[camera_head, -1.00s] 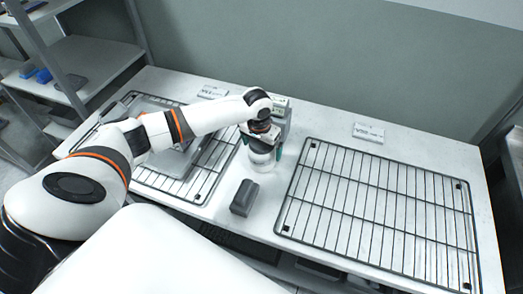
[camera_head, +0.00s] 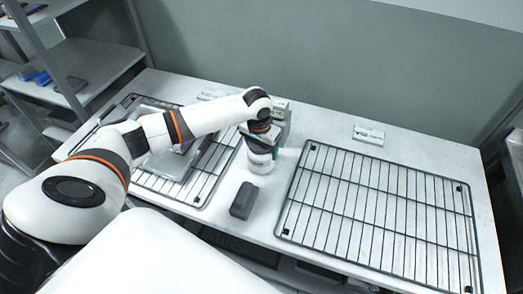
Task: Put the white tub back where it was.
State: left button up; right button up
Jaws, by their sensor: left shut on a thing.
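The white tub (camera_head: 260,163) is at the middle of the table, between the two wire racks. Its upper part is hidden by my left gripper (camera_head: 262,146), which comes down over it from above and is shut on it. The tub looks upright; I cannot tell whether its base touches the table. My right gripper is not in view.
A dark grey block (camera_head: 244,200) sits in front of the tub. A grey device (camera_head: 284,115) stands close behind my gripper. An empty wire rack (camera_head: 380,215) lies right; the left rack (camera_head: 205,185) bears a grey tray (camera_head: 165,165). A small white box (camera_head: 369,134) is at the back.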

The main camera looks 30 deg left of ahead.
pick_arm(q)
notch_tip(320, 180, up, 8)
jog(key=shift+f+b, duration=0.15)
jog(key=shift+b, duration=0.55)
jog(key=shift+r, duration=0.4)
jog(key=shift+r+m, duration=0.2)
jog(key=shift+m, duration=0.2)
jog(key=m+b, duration=0.2)
jog(key=m, duration=0.2)
jog(key=shift+m, duration=0.4)
jog(key=m+b, duration=0.1)
jog(key=m, duration=0.3)
jog(key=shift+d+g+h, duration=0.15)
jog(key=shift+g+h, duration=0.25)
jog(key=m+b, duration=0.1)
jog(key=m, duration=0.2)
jog(key=shift+s+d+m, duration=0.1)
jog(key=shift+m, duration=0.3)
jog(key=m, duration=0.3)
jog(key=shift+s+r+m+h+b, duration=0.1)
jog(key=shift+r+m+h+b, duration=0.1)
jog(key=shift+m+h+b, duration=0.15)
jog(key=shift+m+g, duration=0.25)
jog(key=shift+g, duration=0.05)
jog(key=shift+d+f, duration=0.1)
jog(key=shift+f, duration=0.35)
notch_tip(320, 180, down, 9)
jog(key=shift+f+p, duration=0.1)
jog(key=shift+p, duration=0.65)
